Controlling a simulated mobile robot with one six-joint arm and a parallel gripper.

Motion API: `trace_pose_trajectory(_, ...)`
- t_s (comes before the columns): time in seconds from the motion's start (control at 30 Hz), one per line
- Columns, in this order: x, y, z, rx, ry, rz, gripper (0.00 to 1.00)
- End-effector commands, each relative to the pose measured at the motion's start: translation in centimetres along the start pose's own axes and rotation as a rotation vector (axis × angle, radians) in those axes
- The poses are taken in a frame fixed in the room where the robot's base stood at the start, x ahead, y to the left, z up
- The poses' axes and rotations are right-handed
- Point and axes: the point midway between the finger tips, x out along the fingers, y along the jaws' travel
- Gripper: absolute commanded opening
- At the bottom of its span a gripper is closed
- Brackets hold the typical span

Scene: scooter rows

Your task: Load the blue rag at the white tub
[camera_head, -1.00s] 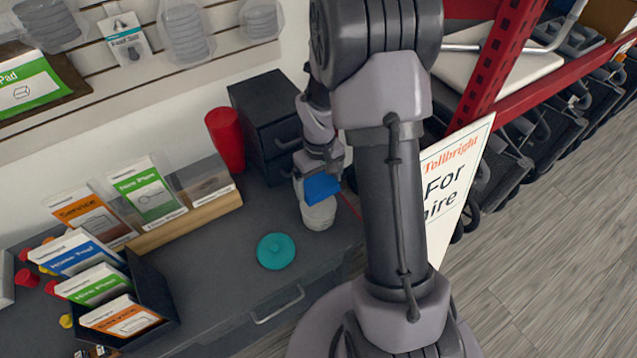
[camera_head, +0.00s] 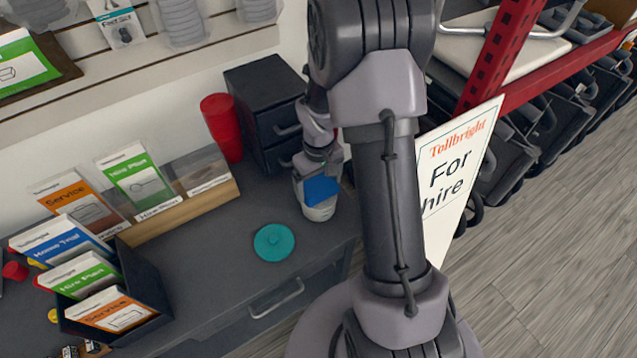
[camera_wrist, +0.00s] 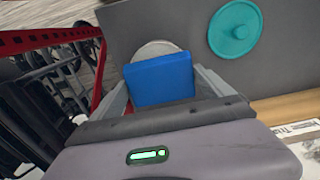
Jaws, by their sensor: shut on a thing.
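The blue rag (camera_head: 320,190) is a flat, folded-looking square in my gripper (camera_head: 318,182). In the wrist view the rag (camera_wrist: 160,80) sits between the two fingers of my gripper (camera_wrist: 165,85), which are shut on it. The white tub (camera_head: 320,212) stands on the dark counter just below the rag in the head view. In the wrist view its pale round rim (camera_wrist: 157,48) shows behind the rag. The rag hides much of the tub, and I cannot tell whether the rag's lower edge is inside it.
A teal lid (camera_head: 274,242) lies on the counter (camera_head: 215,295) left of the tub. A red cup (camera_head: 222,128) and black drawers (camera_head: 268,112) stand behind. A leaflet rack (camera_head: 180,214) and a dark leaflet box (camera_head: 140,290) are at left. A hire sign (camera_head: 455,180) stands at right.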

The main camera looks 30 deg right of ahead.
Motion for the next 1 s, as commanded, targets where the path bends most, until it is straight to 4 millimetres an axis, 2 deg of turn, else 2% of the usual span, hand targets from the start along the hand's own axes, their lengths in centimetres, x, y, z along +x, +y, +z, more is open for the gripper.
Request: trace_pose_trajectory(1.0,1.1,0.0,0.0,0.0,0.0,0.0,0.58)
